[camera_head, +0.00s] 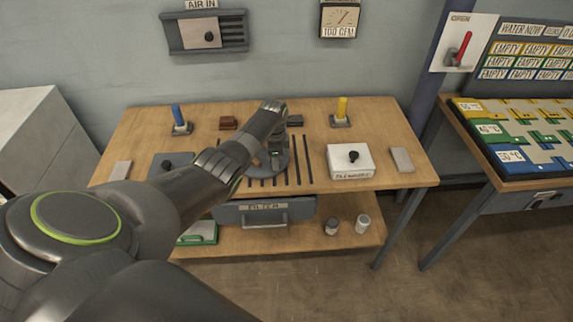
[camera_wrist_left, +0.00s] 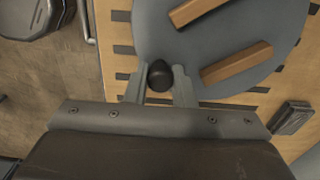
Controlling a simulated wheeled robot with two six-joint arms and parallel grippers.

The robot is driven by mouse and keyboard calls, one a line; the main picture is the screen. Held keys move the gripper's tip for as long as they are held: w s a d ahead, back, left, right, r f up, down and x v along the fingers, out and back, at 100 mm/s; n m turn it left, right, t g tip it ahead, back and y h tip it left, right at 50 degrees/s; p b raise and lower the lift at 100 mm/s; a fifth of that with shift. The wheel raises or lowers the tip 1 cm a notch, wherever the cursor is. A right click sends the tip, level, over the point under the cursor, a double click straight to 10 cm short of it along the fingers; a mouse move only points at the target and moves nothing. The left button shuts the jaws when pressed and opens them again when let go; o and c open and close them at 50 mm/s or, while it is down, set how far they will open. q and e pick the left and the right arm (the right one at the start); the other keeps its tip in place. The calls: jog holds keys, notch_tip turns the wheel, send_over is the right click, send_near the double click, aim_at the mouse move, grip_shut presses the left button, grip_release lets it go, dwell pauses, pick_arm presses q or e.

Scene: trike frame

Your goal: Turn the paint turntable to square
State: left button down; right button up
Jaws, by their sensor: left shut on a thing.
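The paint turntable is a round grey disc (camera_wrist_left: 160,22) on the wooden table, with two wooden bars (camera_wrist_left: 237,63) on top. In the left wrist view the bars slope up to the right, at an angle to the dark slots in the table. A black knob (camera_wrist_left: 160,75) stands at the disc's near edge. My left gripper (camera_wrist_left: 160,88) is shut on the knob, one finger on each side. In the head view my left arm hides much of the turntable (camera_head: 283,162), and my left gripper (camera_head: 274,160) points down over it. My right gripper is out of view.
On the table (camera_head: 140,128) stand a blue peg (camera_head: 178,116), a yellow peg (camera_head: 342,108), a white box with a black knob (camera_head: 350,168) and a grey block (camera_head: 402,160). A filter drawer (camera_head: 295,208) and two jars are below. A coloured board (camera_head: 520,130) is at right.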

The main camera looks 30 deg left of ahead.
aim_at(262, 172)
pick_arm(q)
jog(key=shift+s+a+r+m, duration=0.15)
jog(key=shift+s+m, duration=0.2)
jog(key=shift+m, duration=0.15)
jog(key=shift+s+a+m+p, duration=0.25)
jog(key=shift+s+m+p, duration=0.3)
jog(key=shift+m+p, duration=0.4)
jog(key=shift+s+a+m+p, duration=0.35)
jog(key=shift+s+a+m, duration=0.2)
jog(key=shift+m, duration=0.6)
jog(key=shift+s+a+m+p, duration=0.3)
jog(key=shift+s+a+m, duration=0.15)
jog(key=shift+m, duration=0.65)
jog(key=c, duration=1.2)
grip_release()
jog(key=shift+c, duration=0.2)
